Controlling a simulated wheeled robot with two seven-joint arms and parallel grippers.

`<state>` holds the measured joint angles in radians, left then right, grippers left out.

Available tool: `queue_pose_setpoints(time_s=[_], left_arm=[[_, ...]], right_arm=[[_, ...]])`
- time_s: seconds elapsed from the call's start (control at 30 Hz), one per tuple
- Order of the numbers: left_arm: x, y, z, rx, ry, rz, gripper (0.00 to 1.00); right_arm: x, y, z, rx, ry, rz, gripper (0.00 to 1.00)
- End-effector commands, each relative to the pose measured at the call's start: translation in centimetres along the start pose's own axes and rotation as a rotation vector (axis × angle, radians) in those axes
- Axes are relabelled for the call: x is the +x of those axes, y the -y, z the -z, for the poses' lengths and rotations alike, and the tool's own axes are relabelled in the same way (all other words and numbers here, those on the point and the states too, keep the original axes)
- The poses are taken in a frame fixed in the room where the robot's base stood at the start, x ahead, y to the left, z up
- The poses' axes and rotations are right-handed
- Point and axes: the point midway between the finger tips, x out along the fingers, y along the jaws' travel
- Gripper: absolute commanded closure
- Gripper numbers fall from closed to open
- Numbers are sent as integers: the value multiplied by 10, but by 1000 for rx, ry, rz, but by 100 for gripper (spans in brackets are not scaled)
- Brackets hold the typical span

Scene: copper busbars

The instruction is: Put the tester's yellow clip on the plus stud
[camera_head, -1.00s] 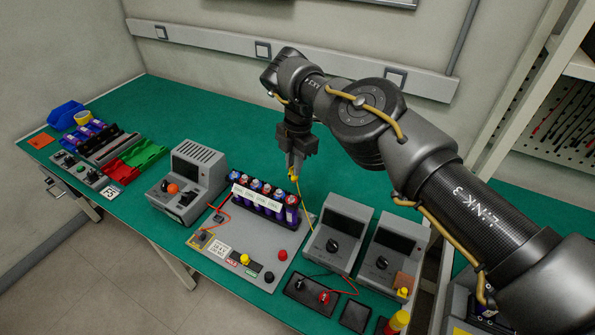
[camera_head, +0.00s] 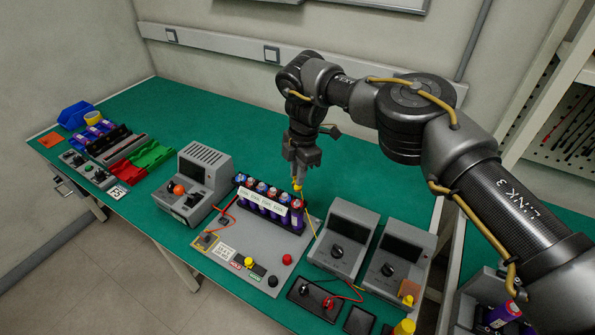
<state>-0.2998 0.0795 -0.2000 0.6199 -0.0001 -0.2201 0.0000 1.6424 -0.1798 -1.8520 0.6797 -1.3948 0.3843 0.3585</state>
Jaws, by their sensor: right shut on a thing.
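My right gripper (camera_head: 298,178) is shut on the yellow clip (camera_head: 298,187), its fingers pointing down. A thin yellow lead (camera_head: 312,222) hangs from the clip toward a grey tester box (camera_head: 342,241). The clip is just above the right end of the battery pack (camera_head: 262,205), over or beside the rightmost cell's red top (camera_head: 297,203). I cannot tell whether it touches anything. The plus stud cannot be picked out for certain at this size. A pale labelled strip runs along the pack's row of purple cells. My left gripper is not in view.
The pack stands on a grey board with yellow (camera_head: 248,262), red (camera_head: 287,259) and black (camera_head: 272,281) knobs. A second meter box (camera_head: 396,264) stands at right, and a grey instrument (camera_head: 195,185) at left. The green bench (camera_head: 245,130) behind the pack is clear.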

Motion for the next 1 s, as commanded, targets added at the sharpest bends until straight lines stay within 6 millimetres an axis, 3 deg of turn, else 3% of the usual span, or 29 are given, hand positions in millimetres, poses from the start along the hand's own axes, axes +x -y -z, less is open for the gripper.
queue_pose_setpoints(time_s=[0.27,0.33,1.0], left_arm=[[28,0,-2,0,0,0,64],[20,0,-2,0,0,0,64],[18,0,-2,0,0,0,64]], right_arm=[[36,0,-4,-1,0,1,99],[28,0,-4,0,0,0,99],[30,1,-3,0,0,0,99]])
